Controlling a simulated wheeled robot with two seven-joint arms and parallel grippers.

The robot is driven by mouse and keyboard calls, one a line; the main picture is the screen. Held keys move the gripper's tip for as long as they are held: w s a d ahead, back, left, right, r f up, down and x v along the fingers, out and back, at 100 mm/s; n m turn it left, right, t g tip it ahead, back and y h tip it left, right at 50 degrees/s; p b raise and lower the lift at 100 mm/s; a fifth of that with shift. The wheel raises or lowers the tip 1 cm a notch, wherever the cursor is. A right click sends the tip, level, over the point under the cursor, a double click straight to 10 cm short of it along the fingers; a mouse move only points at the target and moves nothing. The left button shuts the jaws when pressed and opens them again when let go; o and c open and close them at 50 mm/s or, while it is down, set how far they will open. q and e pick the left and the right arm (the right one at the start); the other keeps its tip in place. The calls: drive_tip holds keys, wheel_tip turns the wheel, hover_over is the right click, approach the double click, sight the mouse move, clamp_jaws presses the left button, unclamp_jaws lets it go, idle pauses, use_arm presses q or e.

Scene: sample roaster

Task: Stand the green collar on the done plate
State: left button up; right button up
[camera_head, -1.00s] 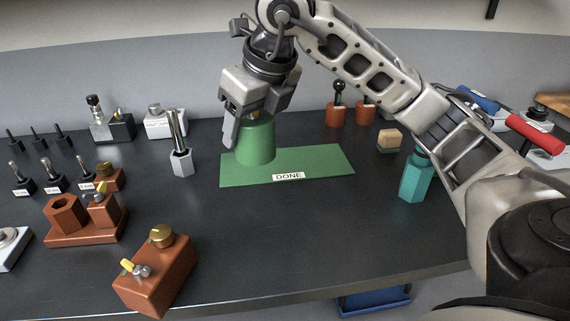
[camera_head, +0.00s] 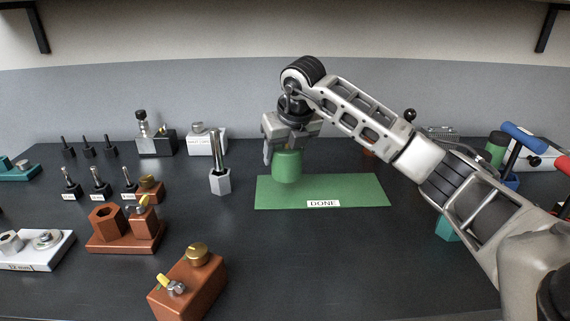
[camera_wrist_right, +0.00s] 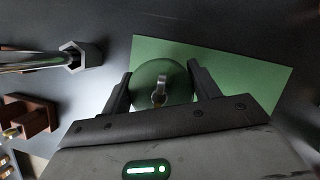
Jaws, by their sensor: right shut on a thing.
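The green collar (camera_head: 287,166) is a dark green, roughly cylindrical piece, upright in the head view. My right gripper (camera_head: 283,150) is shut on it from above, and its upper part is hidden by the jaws. In the right wrist view the collar (camera_wrist_right: 150,80) sits between the two fingers, with a small metal piece at its centre. The done plate (camera_head: 340,188) is a flat green rectangle labelled DONE. The collar is over its back left part; I cannot tell whether it touches the plate. My left gripper is not in view.
Orange-brown blocks (camera_head: 190,284) are at the front left and left. A teal block (camera_head: 446,228) is right of the plate, partly behind my right arm. The plate's right side is bare.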

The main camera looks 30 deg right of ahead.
sight(285, 165)
drive_tip(key=shift+w+d+f, duration=0.1)
drive_tip(key=shift+w+f, duration=0.2)
drive_tip(key=shift+f, duration=0.05)
wheel_tip(285, 165, down, 2)
drive_tip(key=shift+f, duration=0.55)
drive_tip(key=o, duration=0.9)
drive_tip(key=shift+f, duration=0.2)
drive_tip(key=o, duration=0.4)
drive_tip(key=shift+r, duration=0.1)
